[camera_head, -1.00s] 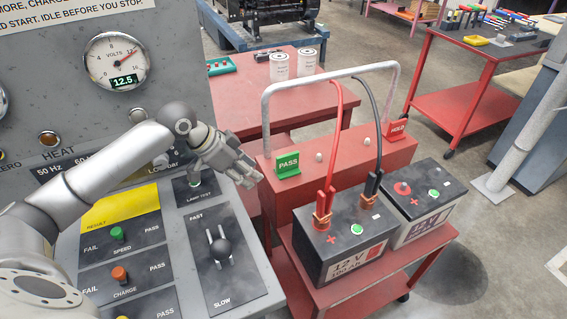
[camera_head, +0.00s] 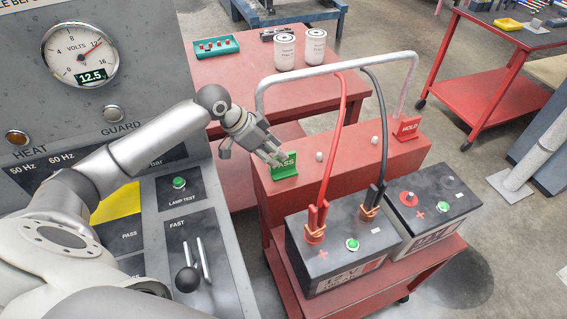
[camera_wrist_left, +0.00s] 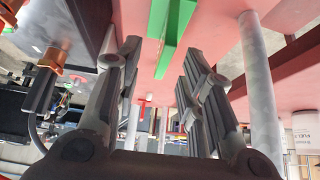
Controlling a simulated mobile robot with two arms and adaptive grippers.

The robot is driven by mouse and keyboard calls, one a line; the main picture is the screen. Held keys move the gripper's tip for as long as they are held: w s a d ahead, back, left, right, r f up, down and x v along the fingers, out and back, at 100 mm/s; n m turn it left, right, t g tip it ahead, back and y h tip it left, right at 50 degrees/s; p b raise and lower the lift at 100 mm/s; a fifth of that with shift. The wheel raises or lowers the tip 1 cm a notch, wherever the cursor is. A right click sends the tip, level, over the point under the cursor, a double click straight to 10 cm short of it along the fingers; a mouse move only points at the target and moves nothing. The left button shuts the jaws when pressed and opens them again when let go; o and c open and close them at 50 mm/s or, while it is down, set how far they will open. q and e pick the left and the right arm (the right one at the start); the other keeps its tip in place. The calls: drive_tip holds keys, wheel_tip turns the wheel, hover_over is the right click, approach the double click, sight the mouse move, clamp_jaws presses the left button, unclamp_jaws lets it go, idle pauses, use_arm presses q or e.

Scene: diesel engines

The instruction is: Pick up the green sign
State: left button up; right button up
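The green PASS sign (camera_head: 284,166) stands upright at the left end of the red box top on the trolley. In the left wrist view the green sign (camera_wrist_left: 172,30) shows ahead, between and beyond the fingers. My left gripper (camera_head: 274,158) is at the sign's upper left, its fingertips close to it and partly covering the lettering. In the left wrist view the fingers (camera_wrist_left: 158,75) are spread apart with nothing between their tips. I cannot tell whether they touch the sign. My right gripper is not in view.
A grey tube handle (camera_head: 330,68) arches over the red box (camera_head: 340,155), close to the gripper. A red HOLD sign (camera_head: 408,128) stands at the box's right end. The grey test panel (camera_head: 215,255) is at left.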

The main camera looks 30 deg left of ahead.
sight(283, 170)
use_arm(q)
drive_tip(key=shift+w+d+f, duration=0.15)
drive_tip(key=shift+f, duration=0.15)
drive_tip(key=shift+w+d+f, duration=0.1)
drive_tip(key=shift+w+f, duration=0.15)
drive_tip(key=shift+f, duration=0.05)
drive_tip(key=p+x, duration=0.1)
drive_tip(key=x, duration=0.3)
drive_tip(key=shift+w+f, duration=0.15)
drive_tip(key=shift+f, duration=0.25)
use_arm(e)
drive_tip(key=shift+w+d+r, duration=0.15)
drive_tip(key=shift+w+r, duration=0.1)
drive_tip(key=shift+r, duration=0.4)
use_arm(q)
clamp_jaws()
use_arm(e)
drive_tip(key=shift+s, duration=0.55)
